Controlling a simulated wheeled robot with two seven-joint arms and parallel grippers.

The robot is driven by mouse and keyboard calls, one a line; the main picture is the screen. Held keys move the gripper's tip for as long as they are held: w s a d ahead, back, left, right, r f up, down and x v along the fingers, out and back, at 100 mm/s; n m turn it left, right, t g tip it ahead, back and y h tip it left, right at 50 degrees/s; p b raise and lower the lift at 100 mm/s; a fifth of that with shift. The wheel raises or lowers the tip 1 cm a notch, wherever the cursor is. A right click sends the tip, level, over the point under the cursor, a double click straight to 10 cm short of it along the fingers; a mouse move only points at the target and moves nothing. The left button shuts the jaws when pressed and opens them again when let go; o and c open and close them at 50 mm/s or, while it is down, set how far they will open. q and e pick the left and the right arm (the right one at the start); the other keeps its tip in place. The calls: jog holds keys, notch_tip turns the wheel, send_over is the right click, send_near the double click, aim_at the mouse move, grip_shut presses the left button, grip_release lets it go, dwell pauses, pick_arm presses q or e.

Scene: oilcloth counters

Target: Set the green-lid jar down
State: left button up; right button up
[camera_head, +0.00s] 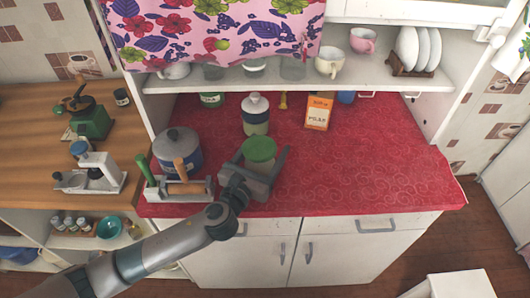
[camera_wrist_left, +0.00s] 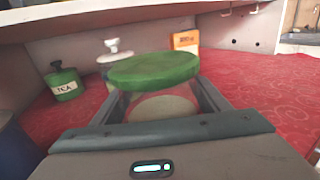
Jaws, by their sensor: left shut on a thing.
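The green-lid jar (camera_head: 259,150) is between the fingers of my left gripper (camera_head: 262,165), over the red oilcloth counter (camera_head: 370,170). In the left wrist view its green lid (camera_wrist_left: 153,70) fills the middle, with the clear body and pale contents (camera_wrist_left: 160,108) below it between the two fingers. My left gripper is shut on the jar. The jar looks upright. I cannot tell whether its base touches the cloth; the gripper hides it. My right gripper is not in view.
A white-lidded jar (camera_head: 255,115) stands close behind, and an orange box (camera_head: 319,111) is further right. A grey-lidded pot (camera_head: 177,150) and a utensil holder (camera_head: 180,189) are at left. The counter's right side is clear. A shelf (camera_head: 290,82) overhangs the back.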

aim_at(266, 140)
pick_arm(q)
jog(key=shift+r, duration=0.5)
notch_tip(266, 140, up, 2)
jog(key=shift+r, duration=0.2)
jog(key=s+d+r+b, duration=0.2)
jog(key=s+d+r, duration=0.4)
jog(key=d, duration=0.3)
jog(key=shift+s+d+r, duration=0.3)
jog(key=shift+s+r, duration=0.05)
jog(key=shift+r, duration=0.25)
